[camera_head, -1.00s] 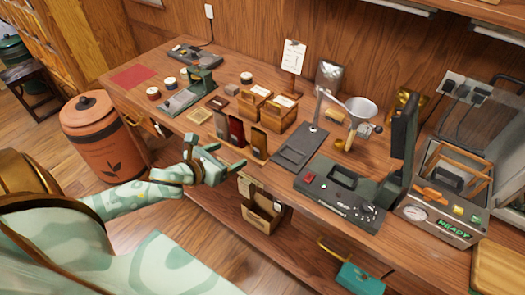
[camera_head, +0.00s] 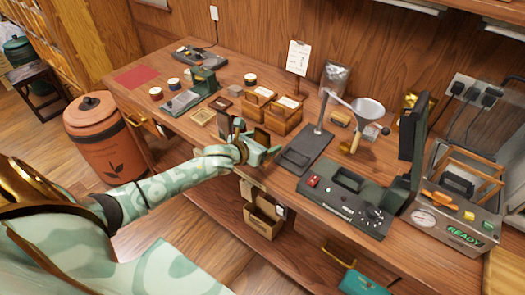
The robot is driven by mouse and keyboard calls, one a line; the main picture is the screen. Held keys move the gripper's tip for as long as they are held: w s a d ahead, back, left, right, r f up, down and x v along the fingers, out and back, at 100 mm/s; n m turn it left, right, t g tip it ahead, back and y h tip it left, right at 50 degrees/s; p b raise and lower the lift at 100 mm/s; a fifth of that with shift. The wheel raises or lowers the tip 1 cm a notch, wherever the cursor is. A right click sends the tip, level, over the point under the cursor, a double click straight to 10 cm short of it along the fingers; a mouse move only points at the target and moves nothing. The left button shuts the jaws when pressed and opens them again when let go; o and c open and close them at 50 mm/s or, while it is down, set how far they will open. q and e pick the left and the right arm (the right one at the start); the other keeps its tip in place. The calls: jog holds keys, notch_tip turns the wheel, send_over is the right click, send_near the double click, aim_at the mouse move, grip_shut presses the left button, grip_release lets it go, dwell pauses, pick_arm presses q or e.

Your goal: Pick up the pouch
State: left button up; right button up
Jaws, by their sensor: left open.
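A silver pouch (camera_head: 336,76) stands upright against the back wall, behind the funnel stand. A shiny gold pouch-like packet (camera_head: 407,108) is farther right, partly hidden by the raised dark lid. My left gripper (camera_head: 270,154) is open at the table's front edge, in front of the wooden boxes and apart from both packets. My right gripper is not in view.
Wooden boxes (camera_head: 284,121) stand just behind the gripper.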

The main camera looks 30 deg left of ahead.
pick_arm(q)
jog(key=shift+s, duration=0.1)
jog(key=c, duration=1.1)
jog(key=shift+o, duration=0.2)
